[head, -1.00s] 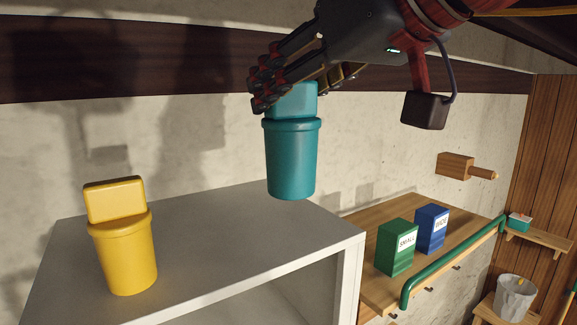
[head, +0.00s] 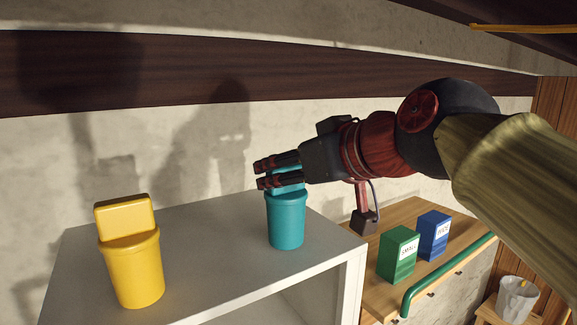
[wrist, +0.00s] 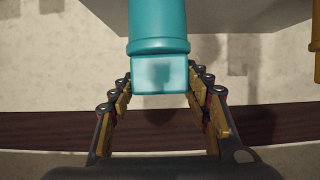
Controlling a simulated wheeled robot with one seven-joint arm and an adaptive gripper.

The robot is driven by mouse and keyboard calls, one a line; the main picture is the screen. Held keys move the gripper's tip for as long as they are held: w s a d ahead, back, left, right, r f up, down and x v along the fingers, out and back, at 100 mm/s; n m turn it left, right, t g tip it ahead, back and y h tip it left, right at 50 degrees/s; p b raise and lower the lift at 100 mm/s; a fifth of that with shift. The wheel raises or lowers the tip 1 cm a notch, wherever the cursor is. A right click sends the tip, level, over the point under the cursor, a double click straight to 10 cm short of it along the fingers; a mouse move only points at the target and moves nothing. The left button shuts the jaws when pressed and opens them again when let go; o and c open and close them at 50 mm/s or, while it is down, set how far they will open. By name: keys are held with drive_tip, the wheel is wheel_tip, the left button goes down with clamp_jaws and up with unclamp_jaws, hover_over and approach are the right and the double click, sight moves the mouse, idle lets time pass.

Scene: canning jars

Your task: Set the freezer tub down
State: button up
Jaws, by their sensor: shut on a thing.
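The freezer tub is a teal lidded container (head: 287,222) with a block-shaped top, upright at the right part of the white cabinet top. In the head view its base appears to be at the cabinet surface, but I cannot tell for sure whether it touches. My gripper (head: 277,176) is shut on the tub's block-shaped top, coming in from the right. In the wrist view the tub (wrist: 157,30) is between the fingers of my gripper (wrist: 162,85). A similar yellow tub (head: 133,268) stands at the left on the cabinet.
The white cabinet top (head: 215,232) is clear between the two tubs. To the right, a lower wooden shelf holds a green box (head: 398,254) and a blue box (head: 433,235), with a green rail (head: 447,273) along its front. A wall lies behind.

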drive_tip(key=shift+f, duration=0.2)
drive_tip(key=o, duration=1.5)
drive_tip(key=shift+c, duration=0.2)
drive_tip(key=shift+o, duration=0.3)
drive_tip(key=shift+r, duration=0.15)
drive_tip(key=shift+s+d+r, duration=0.15)
drive_tip(key=b+v, duration=0.4)
drive_tip(key=v, duration=0.8)
drive_tip(key=s+d+f+m+g+h, duration=0.15)
drive_tip(key=d+f, duration=0.35)
drive_tip(key=f, duration=0.8)
drive_tip(key=d+f+m+g+h, duration=0.1)
drive_tip(key=d+f+m+h, duration=0.25)
drive_tip(key=f, duration=0.95)
drive_tip(key=s+d+f+g+h, duration=0.1)
drive_tip(key=s+d+f, duration=0.1)
drive_tip(key=f, duration=0.5)
drive_tip(key=s+d+f+m+h, duration=0.1)
drive_tip(key=s+d+f, duration=0.2)
drive_tip(key=f, duration=0.4)
drive_tip(key=s+d+f+m+g+h, duration=0.1)
drive_tip(key=s+d+f, duration=0.2)
drive_tip(key=f, duration=0.4)
drive_tip(key=shift+s+g, duration=0.2)
drive_tip(key=shift+g, duration=0.15)
drive_tip(key=shift+d, duration=0.1)
